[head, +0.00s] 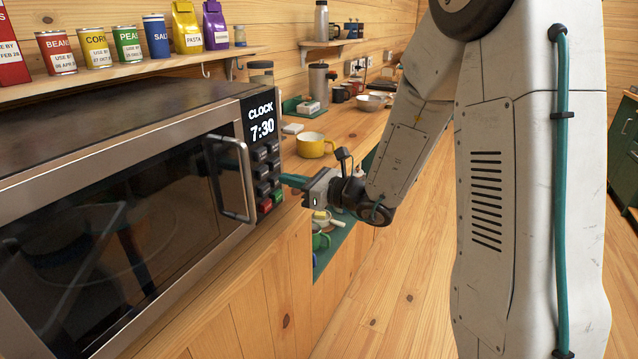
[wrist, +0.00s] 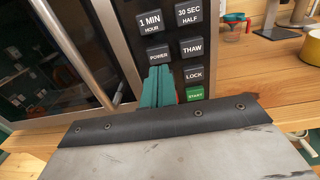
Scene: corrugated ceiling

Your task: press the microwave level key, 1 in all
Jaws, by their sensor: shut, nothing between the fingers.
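The microwave (head: 120,190) stands on the counter at the left in the head view, its display reading CLOCK 7:30. Its key panel is close up in the wrist view, with the POWER key (wrist: 159,54), the THAW key (wrist: 192,48), the LOCK key (wrist: 194,76) and the green START key (wrist: 195,94). No key reads "level". My gripper (wrist: 158,72) is shut and empty, its teal fingertips just below the POWER label and over the panel. In the head view my gripper (head: 284,179) points at the panel's right side. I cannot tell whether the tips touch a key.
The microwave's door handle (head: 232,180) sticks out left of the keys. A yellow pot (head: 312,146) stands on the counter beyond my gripper. A shelf (head: 135,72) with several cans and packets runs above the microwave. The wooden floor at the right is clear.

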